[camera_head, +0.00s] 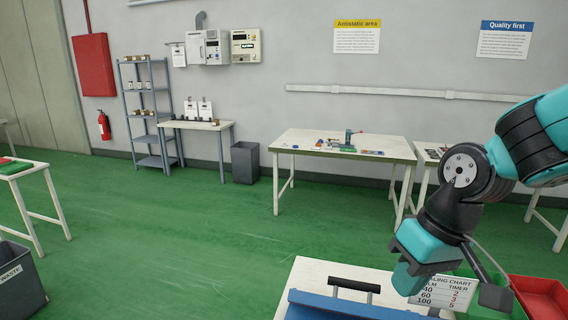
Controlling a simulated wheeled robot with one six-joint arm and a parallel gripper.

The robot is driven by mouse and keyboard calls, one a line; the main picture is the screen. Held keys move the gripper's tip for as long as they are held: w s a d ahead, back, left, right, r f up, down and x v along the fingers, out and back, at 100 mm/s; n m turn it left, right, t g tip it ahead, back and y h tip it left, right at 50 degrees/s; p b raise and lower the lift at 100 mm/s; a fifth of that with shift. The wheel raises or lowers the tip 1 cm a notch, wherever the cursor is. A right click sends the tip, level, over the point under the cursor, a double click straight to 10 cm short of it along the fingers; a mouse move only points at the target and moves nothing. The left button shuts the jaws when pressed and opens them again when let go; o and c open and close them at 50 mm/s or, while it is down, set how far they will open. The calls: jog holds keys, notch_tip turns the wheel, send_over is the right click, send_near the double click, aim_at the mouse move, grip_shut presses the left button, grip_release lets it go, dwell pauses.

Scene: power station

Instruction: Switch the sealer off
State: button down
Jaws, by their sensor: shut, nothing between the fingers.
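The sealer (345,307) is a blue machine with a black bar handle on top. It lies on a white table at the bottom of the head view. Only its upper part shows; the frame edge cuts off the rest, and I see no switch. My arm comes in from the right. My gripper (494,294) appears as a dark end piece right of the sealer, apart from it in the picture. It is shut and empty, with its fingertips hard to make out. A sealing chart card (446,292) with film and timer numbers stands behind my wrist, partly covered.
A white workbench (345,145) with small parts stands against the back wall. A grey waste bin (20,282) is at the lower left. The green floor between is clear.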

jog(key=s+a+r+n, duration=0.1)
jog(key=s, duration=0.5)
jog(key=s+a+r+n+b, duration=0.1)
jog(key=s+a+n, duration=0.1)
jog(key=s, duration=0.4)
jog(key=shift+s+r+g+y, duration=0.15)
jog(key=shift+r+g+y, duration=0.15)
jog(key=shift+y, duration=0.1)
jog(key=shift+f, duration=0.1)
jog(key=w+d+f+m+t+h+b, duration=0.1)
jog(key=w+d+f+m+b, duration=0.3)
jog(key=w, duration=0.4)
jog(key=w+d+f+m+t+h+b, duration=0.1)
jog(key=w+d+f+b, duration=0.35)
jog(key=w+f, duration=0.2)
jog(key=w+d+f+m+h+b, duration=0.1)
jog(key=w+d+f, duration=0.2)
jog(key=d, duration=0.2)
jog(key=w+d+f+m+h+b, duration=0.1)
jog(key=w+d+f+m+b, duration=0.1)
jog(key=d, duration=0.4)
jog(key=w+d+f+m+t+h+b, duration=0.1)
jog(key=w+d+f+m+b, duration=0.1)
jog(key=w+d+f, duration=0.1)
jog(key=shift+w+d+f, duration=0.4)
jog(key=shift+w+d, duration=0.45)
jog(key=shift+d, duration=0.4)
jog(key=shift+f, duration=0.1)
